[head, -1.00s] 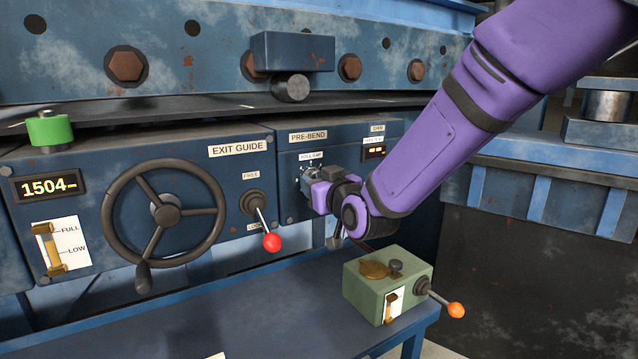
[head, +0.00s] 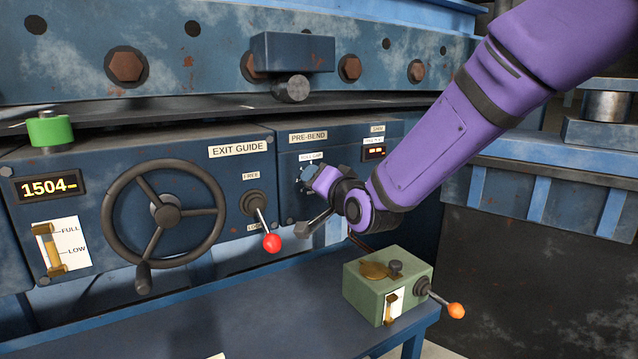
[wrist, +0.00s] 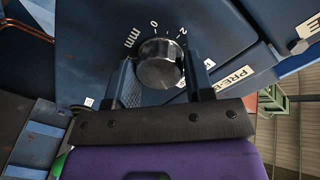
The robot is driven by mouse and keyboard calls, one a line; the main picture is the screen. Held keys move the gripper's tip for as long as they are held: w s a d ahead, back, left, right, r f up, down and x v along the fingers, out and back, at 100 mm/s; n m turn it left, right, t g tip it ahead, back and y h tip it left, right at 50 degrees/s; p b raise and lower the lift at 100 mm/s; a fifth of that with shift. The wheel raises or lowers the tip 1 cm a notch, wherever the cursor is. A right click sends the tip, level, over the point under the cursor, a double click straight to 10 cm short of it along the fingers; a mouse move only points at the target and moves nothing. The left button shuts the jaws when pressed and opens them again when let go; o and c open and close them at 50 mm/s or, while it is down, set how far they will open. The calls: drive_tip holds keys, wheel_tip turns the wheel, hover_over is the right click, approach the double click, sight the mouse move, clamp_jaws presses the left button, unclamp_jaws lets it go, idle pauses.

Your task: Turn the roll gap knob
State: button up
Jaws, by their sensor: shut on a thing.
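My gripper (head: 312,177) is at the knob, under the roll gap label (head: 311,157). In the wrist view my two dark fingers stand on either side of the knob, shut on it. In the head view my gripper hides the knob, and only part of its dial shows. No pointer mark on the knob can be made out.
Left of the knob are a lever with a red ball (head: 271,243) and a handwheel (head: 165,212). A small display (head: 374,153) sits just right of the knob. A green box (head: 388,285) with an orange-tipped lever stands on the blue bench (head: 250,305) below.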

drive_tip(key=shift+m, duration=1)
drive_tip(key=o, duration=0.9)
drive_tip(key=v, duration=1)
drive_tip(key=shift+s+d, duration=0.25)
drive_tip(key=shift+s, duration=0.1)
